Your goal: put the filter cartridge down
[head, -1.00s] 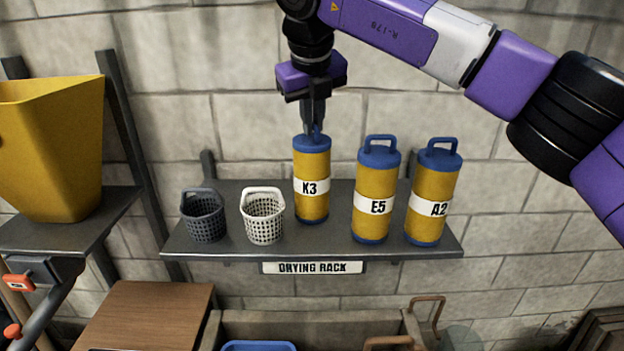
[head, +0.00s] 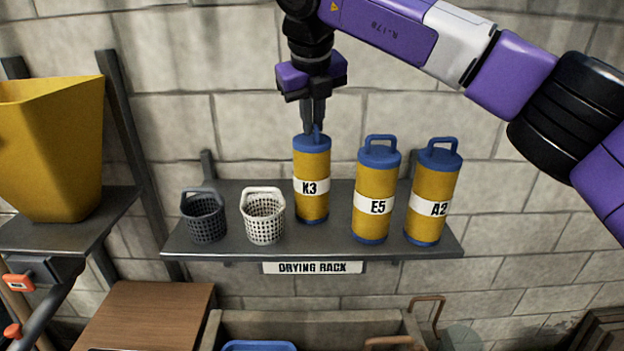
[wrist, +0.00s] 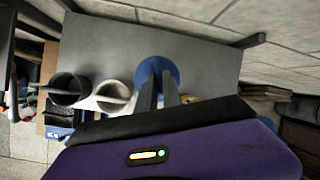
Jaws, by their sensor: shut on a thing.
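The filter cartridge labelled K3 (head: 311,203) is a yellow cylinder with blue ends and a white band. It stands upright over the drying rack shelf (head: 225,245), right of the white basket; I cannot tell for sure whether its base touches the shelf. My gripper (head: 314,130) points straight down above it and is shut on its top handle. In the wrist view, the cartridge's blue top (wrist: 158,72) shows between my fingers (wrist: 158,98). The handle is mostly hidden by the fingers.
Cartridges E5 (head: 375,224) and A2 (head: 431,225) stand to the right. A dark basket (head: 204,222) and a white basket (head: 263,222) stand to the left. A stone wall is behind. A yellow bin (head: 50,150) sits on a shelf at far left. A wooden-sided box (head: 310,325) is below.

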